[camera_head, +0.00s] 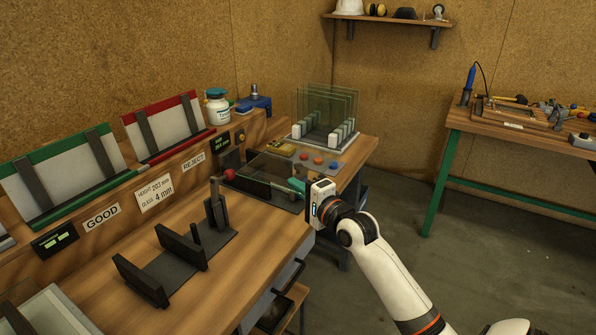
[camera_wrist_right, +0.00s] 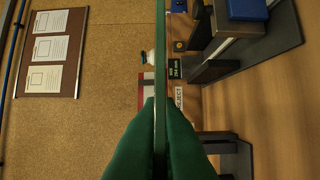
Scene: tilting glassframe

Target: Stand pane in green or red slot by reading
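My right gripper (camera_head: 298,186) is shut on a glass pane. The pane shows edge-on between the green fingers in the right wrist view (camera_wrist_right: 160,60). In the head view the clear pane (camera_head: 268,172) extends left from the fingertips, over the dark gauge area; whether it touches anything there I cannot tell. The green slot (camera_head: 100,158) stands above the GOOD label and the red slot (camera_head: 190,115) above the REJECT label. A lit display (camera_head: 222,141) beside REJECT shows a millimetre figure too small to read surely. A card (camera_head: 155,193) gives height and 4 mm glass. My left gripper is out of view.
A rack (camera_head: 297,130) holds several upright panes at the back. A dark stand with uprights (camera_head: 160,262) is on the front bench, near a red-knobbed lever (camera_head: 229,175). A white jar (camera_head: 217,108) stands behind. A second display (camera_head: 55,240) is at the left.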

